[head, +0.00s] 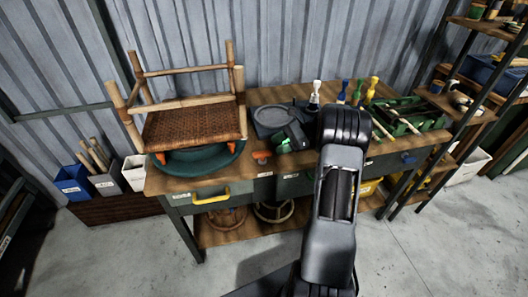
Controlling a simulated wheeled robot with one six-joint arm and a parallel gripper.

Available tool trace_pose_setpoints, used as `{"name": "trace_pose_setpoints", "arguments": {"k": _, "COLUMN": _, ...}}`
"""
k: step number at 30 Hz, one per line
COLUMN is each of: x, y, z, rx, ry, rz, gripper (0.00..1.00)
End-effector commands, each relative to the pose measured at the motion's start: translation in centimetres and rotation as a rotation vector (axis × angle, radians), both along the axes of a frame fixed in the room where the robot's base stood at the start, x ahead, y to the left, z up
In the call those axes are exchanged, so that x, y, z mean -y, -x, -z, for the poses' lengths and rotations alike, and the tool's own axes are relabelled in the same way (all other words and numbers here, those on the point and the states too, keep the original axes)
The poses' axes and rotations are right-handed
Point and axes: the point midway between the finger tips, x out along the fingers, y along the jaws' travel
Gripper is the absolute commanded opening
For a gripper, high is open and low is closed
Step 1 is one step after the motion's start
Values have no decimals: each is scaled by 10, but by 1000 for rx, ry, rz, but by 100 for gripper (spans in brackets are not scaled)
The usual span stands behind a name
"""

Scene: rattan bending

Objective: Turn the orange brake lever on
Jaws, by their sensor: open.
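A small orange lever or knob (262,156) sits at the front edge of the wooden workbench, just right of a round dark green turntable (200,164). An upturned chair frame with a woven brown seat (195,124) rests on the turntable, with orange pieces at its near corners. My arm reaches up from the bottom, and my gripper (287,140) is over the bench, a little right of and behind the orange lever, apart from it. The gripper is small and dark here, open, with nothing seen between its fingers. The lever's exact setting is too small to tell.
A grey tray (268,122) lies behind my gripper. Brushes or tools with white, blue, green and yellow handles (343,92) stand at the back. A green toolbox (410,118) is at right. A yellow drawer handle (211,196) juts from the front. A shelf rack stands far right.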

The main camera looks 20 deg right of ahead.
Motion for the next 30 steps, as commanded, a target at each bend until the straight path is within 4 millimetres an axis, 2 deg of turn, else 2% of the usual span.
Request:
{"name": "trace_pose_setpoints", "arguments": {"k": 6, "x": -32, "y": -6, "z": 13, "rx": 0, "ry": 0, "rz": -1, "gripper": 49}}
{"name": "trace_pose_setpoints", "arguments": {"k": 12, "x": -48, "y": -9, "z": 20, "rx": 1, "ry": 1, "rz": 1, "gripper": 49}}
{"name": "trace_pose_setpoints", "arguments": {"k": 25, "x": -53, "y": -10, "z": 23, "rx": 1, "ry": 1, "rz": 1, "gripper": 49}}
{"name": "trace_pose_setpoints", "arguments": {"k": 30, "x": -53, "y": -10, "z": 23, "rx": 1, "ry": 1, "rz": 1, "gripper": 34}}
